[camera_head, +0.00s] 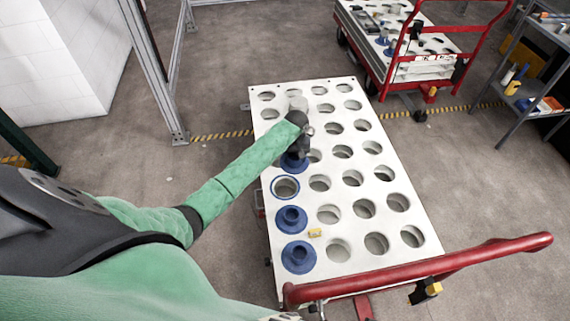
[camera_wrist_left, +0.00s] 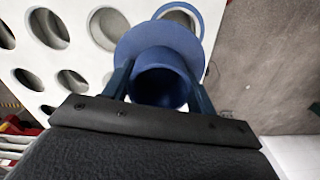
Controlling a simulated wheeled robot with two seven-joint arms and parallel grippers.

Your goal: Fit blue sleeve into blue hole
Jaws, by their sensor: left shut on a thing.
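My left gripper (camera_head: 299,150) is over the left column of holes in the white perforated panel (camera_head: 345,108). In the left wrist view its two fingers (camera_wrist_left: 160,88) are shut on a blue flanged sleeve (camera_wrist_left: 160,40), one on each side of its tube. The held sleeve also shows in the head view (camera_head: 293,166), partly hidden by the gripper. A blue-rimmed hole (camera_head: 285,187) lies just nearer than it and looks empty; its rim shows beyond the sleeve in the wrist view (camera_wrist_left: 181,12). I cannot tell whether the held sleeve touches the panel. My right gripper is not in view.
Two blue flanged sleeves (camera_head: 292,219) (camera_head: 298,257) sit in the same column. A small yellow block (camera_head: 315,233) lies on the panel. A red handle (camera_head: 420,266) crosses the near edge. Another red cart (camera_head: 420,70) and a shelf (camera_head: 525,100) stand at the back right.

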